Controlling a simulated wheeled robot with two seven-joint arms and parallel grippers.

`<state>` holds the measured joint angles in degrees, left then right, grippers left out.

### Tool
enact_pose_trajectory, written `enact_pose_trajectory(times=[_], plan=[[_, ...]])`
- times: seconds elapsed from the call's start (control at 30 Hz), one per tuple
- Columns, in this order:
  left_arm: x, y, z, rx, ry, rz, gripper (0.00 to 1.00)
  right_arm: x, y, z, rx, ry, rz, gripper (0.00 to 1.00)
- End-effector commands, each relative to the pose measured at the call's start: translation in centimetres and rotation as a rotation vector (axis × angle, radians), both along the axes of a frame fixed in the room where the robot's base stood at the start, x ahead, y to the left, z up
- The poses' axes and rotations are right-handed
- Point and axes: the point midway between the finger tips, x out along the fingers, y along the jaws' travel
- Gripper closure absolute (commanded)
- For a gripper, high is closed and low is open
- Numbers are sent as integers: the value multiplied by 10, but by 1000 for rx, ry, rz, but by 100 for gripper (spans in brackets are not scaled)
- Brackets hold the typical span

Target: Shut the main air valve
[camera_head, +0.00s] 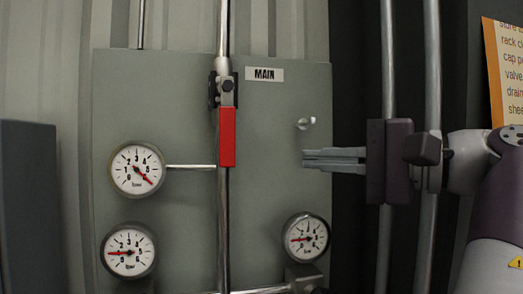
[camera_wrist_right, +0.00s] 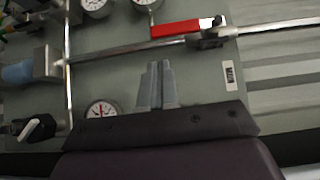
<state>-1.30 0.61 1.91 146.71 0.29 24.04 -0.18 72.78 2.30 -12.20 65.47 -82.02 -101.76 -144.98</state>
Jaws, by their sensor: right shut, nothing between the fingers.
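The main air valve (camera_head: 227,88) sits on a vertical pipe beside a "MAIN" label (camera_head: 264,74). Its red lever (camera_head: 227,137) hangs straight down, in line with the pipe. In the right wrist view the red lever (camera_wrist_right: 181,28) lies along the pipe, beyond the fingertips. My right gripper (camera_head: 306,159) is shut and empty, to the right of the lever and apart from it, in front of the grey panel. Its closed fingers also show in the wrist view (camera_wrist_right: 157,66). My left gripper is not in view.
Round gauges sit on the panel (camera_head: 190,210): one left of the lever (camera_head: 137,168), one at lower left (camera_head: 129,250), one at lower right (camera_head: 306,237). An orange-edged notice (camera_head: 508,70) hangs at right.

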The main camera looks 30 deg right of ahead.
Motion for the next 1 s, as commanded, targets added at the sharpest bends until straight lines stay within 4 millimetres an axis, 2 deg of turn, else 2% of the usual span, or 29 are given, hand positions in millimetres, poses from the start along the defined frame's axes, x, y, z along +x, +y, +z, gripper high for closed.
enact_pose_trajectory(times=[0.23,0.5,0.7,1.0], plan=[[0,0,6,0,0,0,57,10,7,3,5,-1,5,100],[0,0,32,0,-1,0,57,54,36,6,7,0,10,100],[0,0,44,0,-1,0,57,78,49,3,6,0,5,100],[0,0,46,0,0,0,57,86,53,0,3,-2,1,100]])
